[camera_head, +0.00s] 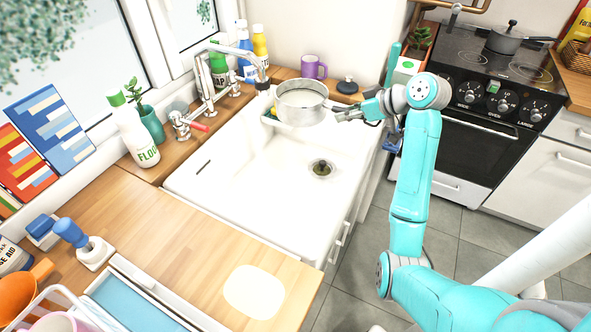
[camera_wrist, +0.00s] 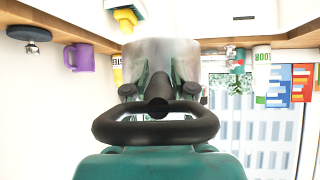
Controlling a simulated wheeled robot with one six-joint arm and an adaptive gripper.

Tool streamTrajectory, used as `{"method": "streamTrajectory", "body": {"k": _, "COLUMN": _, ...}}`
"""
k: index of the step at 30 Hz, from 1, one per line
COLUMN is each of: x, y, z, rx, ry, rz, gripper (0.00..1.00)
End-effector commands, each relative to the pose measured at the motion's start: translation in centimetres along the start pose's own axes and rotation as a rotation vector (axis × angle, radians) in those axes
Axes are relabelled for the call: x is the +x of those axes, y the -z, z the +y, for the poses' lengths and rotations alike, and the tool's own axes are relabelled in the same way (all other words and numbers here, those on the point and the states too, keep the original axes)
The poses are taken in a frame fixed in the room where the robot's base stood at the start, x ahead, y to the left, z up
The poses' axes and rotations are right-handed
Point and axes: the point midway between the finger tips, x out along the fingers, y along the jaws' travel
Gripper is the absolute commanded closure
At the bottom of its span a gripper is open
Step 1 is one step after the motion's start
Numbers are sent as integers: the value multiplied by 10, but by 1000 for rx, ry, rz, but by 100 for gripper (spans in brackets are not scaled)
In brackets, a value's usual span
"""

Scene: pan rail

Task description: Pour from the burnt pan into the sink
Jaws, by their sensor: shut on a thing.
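The pan (camera_head: 302,103) is a grey metal pan with a pale rim. In the head view it is above the far end of the white sink (camera_head: 245,170), with its opening facing mostly upward. My gripper (camera_head: 347,115) is to its right and shut on its handle side. In the wrist view the pan's grey wall (camera_wrist: 160,52) is just beyond my gripper (camera_wrist: 159,90); the exact grip is partly hidden. I cannot make out the pan's contents or any burnt layer.
The faucet (camera_head: 205,90) stands at the sink's left edge, near several bottles (camera_head: 245,52). A purple mug (camera_head: 313,67) and a dark-topped stopper (camera_head: 347,85) are behind the pan. The stove (camera_head: 490,75) with another pan (camera_head: 505,38) is at right. The near basin is clear.

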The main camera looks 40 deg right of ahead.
Motion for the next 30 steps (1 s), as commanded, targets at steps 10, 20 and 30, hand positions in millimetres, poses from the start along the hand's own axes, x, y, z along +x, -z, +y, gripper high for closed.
{"method": "streamTrajectory", "body": {"k": 10, "x": -1, "y": 2, "z": 0, "rx": -3, "ry": -2, "rz": 6, "gripper": 100}}
{"method": "streamTrajectory", "body": {"k": 20, "x": -1, "y": 2, "z": 0, "rx": -3, "ry": -2, "rz": 6, "gripper": 100}}
{"method": "streamTrajectory", "body": {"k": 30, "x": 5, "y": -6, "z": 0, "rx": -2, "ry": -2, "rz": 7, "gripper": 100}}
